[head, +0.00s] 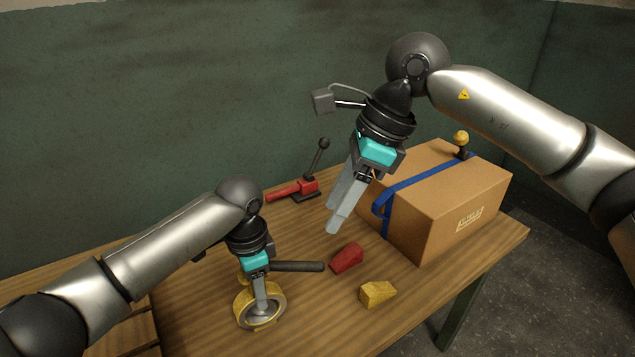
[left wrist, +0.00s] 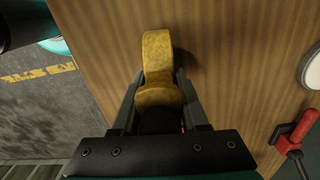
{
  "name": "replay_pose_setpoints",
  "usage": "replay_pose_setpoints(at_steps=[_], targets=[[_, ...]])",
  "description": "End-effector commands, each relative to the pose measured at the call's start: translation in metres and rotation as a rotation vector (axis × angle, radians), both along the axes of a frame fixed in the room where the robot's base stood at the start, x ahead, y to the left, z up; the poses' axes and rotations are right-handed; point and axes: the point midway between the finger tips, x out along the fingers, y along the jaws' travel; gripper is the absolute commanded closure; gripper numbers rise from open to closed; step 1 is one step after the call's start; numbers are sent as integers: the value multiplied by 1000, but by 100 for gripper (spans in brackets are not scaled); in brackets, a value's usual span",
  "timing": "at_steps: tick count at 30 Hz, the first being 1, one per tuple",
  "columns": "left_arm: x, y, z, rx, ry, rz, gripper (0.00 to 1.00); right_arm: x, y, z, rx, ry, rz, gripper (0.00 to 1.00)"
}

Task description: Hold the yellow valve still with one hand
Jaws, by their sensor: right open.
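The yellow valve (head: 242,303) is a round, ring-shaped casting near the table's front left. It also shows in the left wrist view (left wrist: 157,55), rising between the two fingers. My left gripper (head: 262,305) points down over it, with one finger on each side of the yellow body, and looks closed on it. The lower part of the valve is hidden by the gripper in the left wrist view. A dark bar (head: 298,267) sticks out to the right above the valve; I cannot tell what it joins. My right gripper (head: 338,222) is open and empty, above the table left of the box.
A cardboard box (head: 450,215) with a blue strap (head: 425,180) stands at the right. A red block (head: 346,258) and a yellow block (head: 378,293) lie in front of it. A red fixture with a black lever (head: 308,186) is at the back. A yellow knob (head: 461,138) shows behind the box.

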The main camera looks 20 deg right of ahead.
Motion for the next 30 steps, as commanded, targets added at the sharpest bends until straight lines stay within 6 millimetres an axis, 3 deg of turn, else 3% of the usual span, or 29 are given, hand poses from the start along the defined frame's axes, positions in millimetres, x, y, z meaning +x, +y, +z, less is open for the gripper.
replay_pose_setpoints(at_steps=[1,8,18,23,30], targets=[[0,0,0,0,0,0,50,0,0,0,0,0,0,48],[0,0,0,0,0,0,24,0,0,0,0,0,0,48],[0,0,4,-2,-1,0,23,0,0,0,0,0,0,48],[1,0,28,-2,-5,0,23,0,0,0,0,0,0,48],[1,0,80,-1,-4,-1,23,0,0,0,0,0,0,48]])
